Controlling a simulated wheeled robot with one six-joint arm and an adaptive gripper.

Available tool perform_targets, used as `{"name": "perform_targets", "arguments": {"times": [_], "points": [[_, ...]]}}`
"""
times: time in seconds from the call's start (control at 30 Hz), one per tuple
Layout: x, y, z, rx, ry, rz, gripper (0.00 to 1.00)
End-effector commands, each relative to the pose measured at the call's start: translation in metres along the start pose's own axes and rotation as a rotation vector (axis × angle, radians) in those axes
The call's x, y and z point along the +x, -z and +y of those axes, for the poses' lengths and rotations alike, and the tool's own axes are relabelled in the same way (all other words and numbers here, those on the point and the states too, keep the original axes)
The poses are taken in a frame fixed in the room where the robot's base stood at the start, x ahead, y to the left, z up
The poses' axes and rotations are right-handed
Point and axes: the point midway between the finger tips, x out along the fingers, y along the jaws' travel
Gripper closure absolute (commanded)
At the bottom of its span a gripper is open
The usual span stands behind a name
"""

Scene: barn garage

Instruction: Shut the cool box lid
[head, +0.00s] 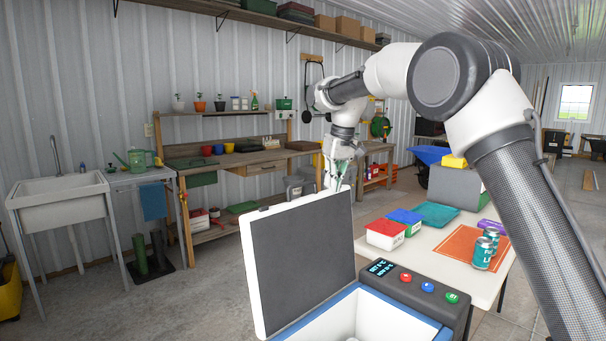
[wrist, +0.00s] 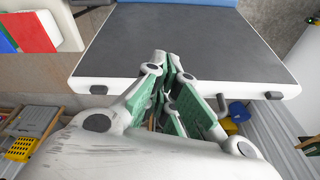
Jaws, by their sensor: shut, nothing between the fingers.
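The cool box (head: 375,318) stands at the bottom of the head view, white inside with a blue rim. Its lid (head: 300,262) is open and stands up at the left of the box, with a dark grey inner panel and white edge. The lid also fills the top of the wrist view (wrist: 200,40), with the blue rim beyond it. My gripper (head: 338,178) is shut and empty, near the lid's upper edge at its far corner. In the wrist view my fingertips (wrist: 168,66) overlap the lid's near edge; I cannot tell whether they touch it.
A control panel (head: 418,289) with coloured buttons is on the box's right. Beyond it, a white table (head: 433,251) holds red and blue lidded tubs (head: 386,233), an orange mat (head: 455,249) and teal cans (head: 483,252). A sink (head: 60,196) and workbench (head: 235,160) line the wall.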

Motion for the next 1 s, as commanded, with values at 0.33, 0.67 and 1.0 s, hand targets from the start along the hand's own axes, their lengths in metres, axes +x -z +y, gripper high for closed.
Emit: {"name": "perform_targets", "arguments": {"times": [0.33,0.67,1.0], "points": [[-0.021,0.121,-0.05,-0.167,0.04,0.153,1.0],[-0.075,0.119,-0.053,-0.262,0.042,0.177,1.0],[-0.015,0.129,-0.056,-0.262,0.041,0.175,1.0]]}}
